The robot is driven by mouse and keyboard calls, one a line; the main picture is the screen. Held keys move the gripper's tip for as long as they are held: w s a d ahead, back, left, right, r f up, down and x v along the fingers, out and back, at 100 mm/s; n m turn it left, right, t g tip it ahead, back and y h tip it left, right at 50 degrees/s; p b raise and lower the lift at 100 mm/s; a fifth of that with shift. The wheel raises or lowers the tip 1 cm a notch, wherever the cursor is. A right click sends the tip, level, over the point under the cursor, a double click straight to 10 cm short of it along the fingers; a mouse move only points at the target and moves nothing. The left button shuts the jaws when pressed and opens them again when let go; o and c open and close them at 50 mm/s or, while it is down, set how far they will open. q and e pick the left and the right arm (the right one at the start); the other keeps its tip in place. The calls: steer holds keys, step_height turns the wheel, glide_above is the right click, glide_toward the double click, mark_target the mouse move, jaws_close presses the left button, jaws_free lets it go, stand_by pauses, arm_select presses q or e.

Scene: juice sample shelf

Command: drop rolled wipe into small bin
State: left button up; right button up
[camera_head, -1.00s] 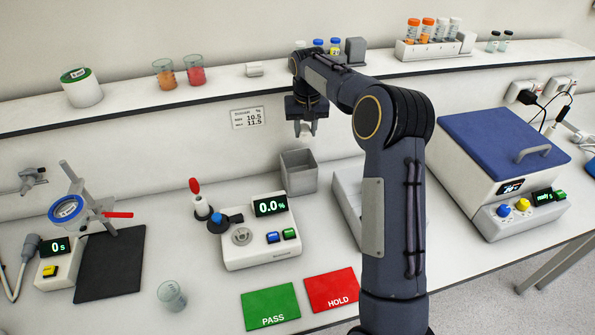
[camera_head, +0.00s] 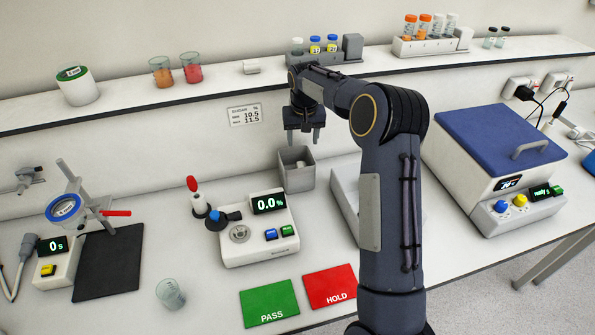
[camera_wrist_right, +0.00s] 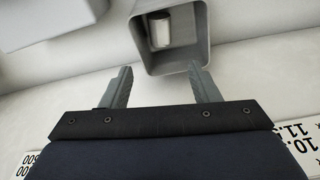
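The small grey bin (camera_head: 300,181) stands on the bench against the back wall, just right of the meter; it also shows in the right wrist view (camera_wrist_right: 176,62). A rolled white wipe (camera_wrist_right: 161,30) is inside it, small and partly hidden in the head view. My right gripper (camera_head: 303,138) is above the bin opening, pointing down. Its fingers are spread and empty in the right wrist view (camera_wrist_right: 160,73), apart from the wipe. My left gripper is out of view.
The meter (camera_head: 258,235) stands left of the bin, and a light tray (camera_head: 345,203) is to its right, partly behind my right arm. PASS and HOLD mats lie in front.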

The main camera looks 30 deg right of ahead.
step_height(320, 180, up, 8)
steer(key=s+b, duration=0.1)
steer(key=shift+a, duration=0.25)
steer(key=shift+s+f, duration=0.1)
stand_by(0.4)
steer(key=s+a+r+n+t+y+b, duration=0.1)
steer(key=s+a+r, duration=0.15)
steer(key=s, duration=0.65)
steer(key=s+a+r+t+y+b, duration=0.15)
steer(key=s+a, duration=0.25)
steer(key=s, duration=0.4)
steer(key=s+a+f+n+y, duration=0.1)
steer(key=s+a+f, duration=0.3)
steer(key=s, duration=0.5)
steer(key=s+a+f+t+y+b, duration=0.1)
steer(key=s+a+f, duration=0.4)
steer(key=s, duration=0.5)
steer(key=shift+s+a+f+n, duration=0.15)
steer(key=shift+s+a+n, duration=0.1)
steer(key=shift+a+n, duration=0.2)
